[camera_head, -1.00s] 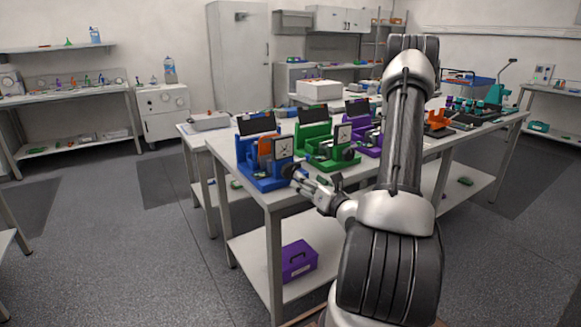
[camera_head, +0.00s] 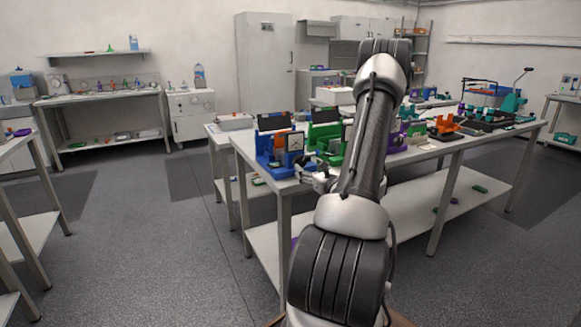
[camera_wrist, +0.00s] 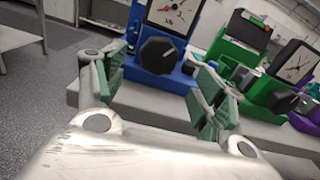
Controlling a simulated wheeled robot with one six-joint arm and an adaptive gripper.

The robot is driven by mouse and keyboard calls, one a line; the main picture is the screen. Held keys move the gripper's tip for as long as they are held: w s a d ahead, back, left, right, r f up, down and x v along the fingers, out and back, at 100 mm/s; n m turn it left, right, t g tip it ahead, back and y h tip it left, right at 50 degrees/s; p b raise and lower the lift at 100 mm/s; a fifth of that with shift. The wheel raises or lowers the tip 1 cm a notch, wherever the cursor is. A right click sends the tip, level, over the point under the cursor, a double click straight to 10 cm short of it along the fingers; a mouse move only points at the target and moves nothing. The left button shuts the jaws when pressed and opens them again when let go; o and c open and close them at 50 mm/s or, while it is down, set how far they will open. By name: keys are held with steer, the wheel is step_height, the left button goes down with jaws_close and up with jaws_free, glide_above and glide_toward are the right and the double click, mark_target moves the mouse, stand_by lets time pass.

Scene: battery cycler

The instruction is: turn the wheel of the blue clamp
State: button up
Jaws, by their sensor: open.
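The blue clamp (camera_head: 271,162) stands at the near left corner of the table, with a dial gauge on its front. In the wrist view the blue clamp (camera_wrist: 188,76) shows its black knobbed wheel (camera_wrist: 158,55) facing me, below the gauge. My gripper (camera_wrist: 165,95) is open, with green-padded fingers to the left and right of the wheel in the picture. The wheel appears between and beyond the fingertips, and I cannot tell whether they touch it. In the head view my gripper (camera_head: 316,178) is small and close to the clamp's right side, partly hidden by my arm.
A green clamp (camera_wrist: 240,45) with its own gauge and dark wheel stands just right of the blue one. An orange device (camera_head: 442,127) sits farther right. Open floor (camera_head: 190,230) lies to the left.

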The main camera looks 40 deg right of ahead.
mark_target(301, 163)
steer(key=x, duration=0.7)
steer(key=shift+w+a, duration=0.1)
steer(key=c, duration=1)
steer(key=shift+m, duration=0.7)
steer(key=o, duration=1)
